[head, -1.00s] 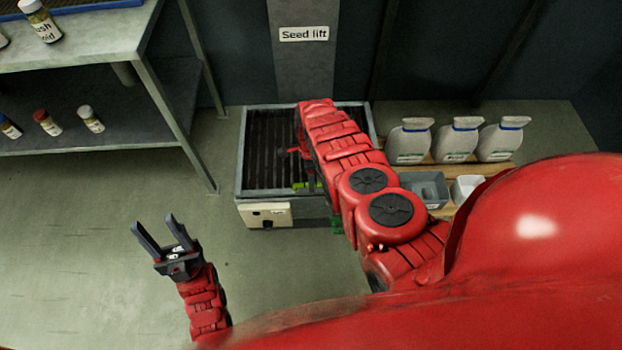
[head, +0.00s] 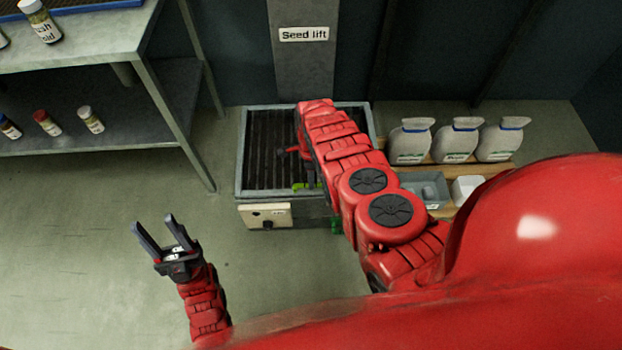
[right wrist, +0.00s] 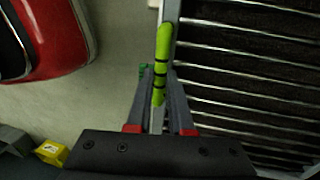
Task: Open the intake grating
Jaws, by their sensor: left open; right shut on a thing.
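The intake grating (head: 265,140) is a dark barred panel in a grey metal frame, lying flat below the "Seed lift" sign. Its bars (right wrist: 250,70) fill the right side of the right wrist view. A bright green handle (right wrist: 163,50) with dark bands lies along the frame's edge; part of it shows in the head view (head: 303,186). My right gripper (right wrist: 160,75) is shut on the green handle, a finger on each side. In the head view my right arm hides this gripper and part of the grating. My left gripper (head: 152,220) is open and empty above the floor.
A cream control box (head: 264,215) with a dark knob sits on the intake's front. Several white jugs (head: 457,140) and a grey bin (head: 425,187) stand on the right. A metal shelf (head: 110,110) with bottles stands on the left. Floor at left front is clear.

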